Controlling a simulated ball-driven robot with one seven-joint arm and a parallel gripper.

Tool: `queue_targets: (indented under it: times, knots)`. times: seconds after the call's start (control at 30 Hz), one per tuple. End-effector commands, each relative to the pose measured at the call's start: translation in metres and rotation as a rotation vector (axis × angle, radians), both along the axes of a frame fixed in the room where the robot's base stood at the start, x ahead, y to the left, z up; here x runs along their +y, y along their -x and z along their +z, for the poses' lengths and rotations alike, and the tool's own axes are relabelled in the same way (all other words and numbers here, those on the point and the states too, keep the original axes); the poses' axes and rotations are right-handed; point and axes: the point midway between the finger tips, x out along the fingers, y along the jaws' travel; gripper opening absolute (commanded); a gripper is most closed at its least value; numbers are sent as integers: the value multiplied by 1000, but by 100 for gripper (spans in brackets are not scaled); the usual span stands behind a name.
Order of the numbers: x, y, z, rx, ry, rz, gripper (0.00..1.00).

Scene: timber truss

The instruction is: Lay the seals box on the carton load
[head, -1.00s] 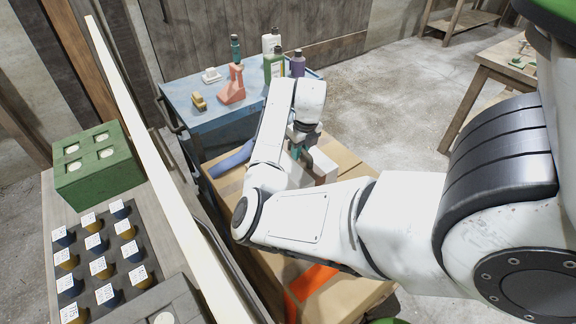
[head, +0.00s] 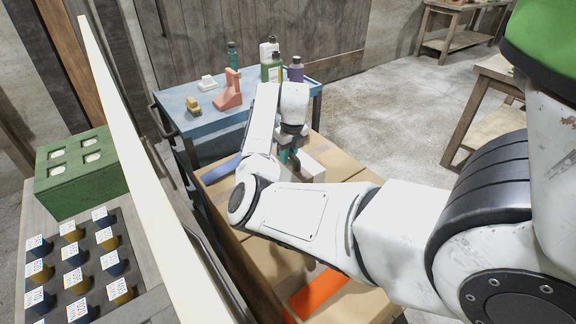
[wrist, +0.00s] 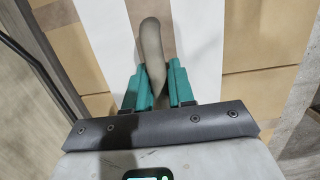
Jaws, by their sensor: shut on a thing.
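The seals box, seemingly the white and brown box (head: 312,169), is at my gripper (head: 290,156) over the far part of the carton load (head: 340,185). In the wrist view it shows as pale bands with a brown strip between (wrist: 202,40). My gripper's teal fingers (wrist: 158,85) are shut on a grey-brown, rounded, handle-like piece (wrist: 151,45) in front of the box. Tan cartons (wrist: 255,45) show on both sides of it. I cannot tell whether the box touches the cartons. My arm hides much of the load.
A blue object (head: 222,170) lies at the load's left. An orange patch (head: 318,290) marks its near part. A long pale beam (head: 150,170) separates it from the left bench.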

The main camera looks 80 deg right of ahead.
Motion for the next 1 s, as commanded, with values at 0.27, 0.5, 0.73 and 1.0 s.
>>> queue_targets:
  times: [0.27, 0.5, 0.73, 1.0]
  knots:
    - [-2, -1, -34, -1, 2, -1, 0]
    - [-2, -1, -32, -2, 1, -1, 0]
    - [-1, -1, -36, -1, 0, -1, 26]
    - [-1, -1, -36, -1, -1, -1, 49]
